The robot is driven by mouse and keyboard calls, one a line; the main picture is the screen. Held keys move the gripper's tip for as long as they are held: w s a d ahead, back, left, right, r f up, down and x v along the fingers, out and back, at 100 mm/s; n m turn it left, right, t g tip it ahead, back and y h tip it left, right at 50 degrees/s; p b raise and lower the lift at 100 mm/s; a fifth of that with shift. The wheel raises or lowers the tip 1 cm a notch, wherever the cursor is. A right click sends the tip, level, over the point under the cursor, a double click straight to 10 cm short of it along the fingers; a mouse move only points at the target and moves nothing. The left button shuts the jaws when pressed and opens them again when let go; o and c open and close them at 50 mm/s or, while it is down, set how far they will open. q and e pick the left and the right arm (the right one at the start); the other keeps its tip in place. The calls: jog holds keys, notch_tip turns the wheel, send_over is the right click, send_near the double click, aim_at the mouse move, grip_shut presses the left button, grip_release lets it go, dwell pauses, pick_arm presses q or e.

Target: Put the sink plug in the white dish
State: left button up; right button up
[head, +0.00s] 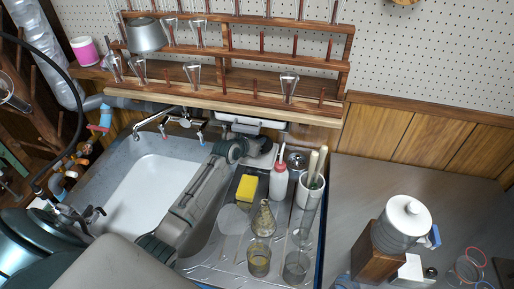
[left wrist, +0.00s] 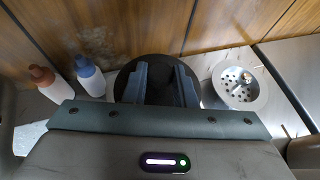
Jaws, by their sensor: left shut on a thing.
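My left gripper (head: 259,146) is at the back of the counter, below the wooden rack, at the end of my arm reaching across the sink. In the left wrist view the left gripper (left wrist: 160,70) is shut on a black round thing, which looks like the sink plug (left wrist: 160,88). Its lower part is hidden by my wrist. A white shallow thing (head: 248,124), perhaps the white dish, shows just behind the gripper under the rack; I cannot tell surely. My right gripper is out of view.
A metal strainer (left wrist: 240,83) stands right of the gripper. Two capped bottles (left wrist: 88,76) stand left of it. A red-tipped bottle (head: 279,180), yellow sponge (head: 246,188), brush pot (head: 310,191) and glassware crowd the near side. The wooden rack (head: 230,103) overhangs.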

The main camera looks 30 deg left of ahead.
pick_arm(q)
notch_tip(320, 180, down, 3)
jog(key=shift+r, duration=0.1)
jog(key=shift+f, duration=0.35)
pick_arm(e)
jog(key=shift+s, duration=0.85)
pick_arm(q)
jog(key=shift+f, duration=0.1)
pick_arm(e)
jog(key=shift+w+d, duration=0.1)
pick_arm(q)
jog(key=o, duration=1)
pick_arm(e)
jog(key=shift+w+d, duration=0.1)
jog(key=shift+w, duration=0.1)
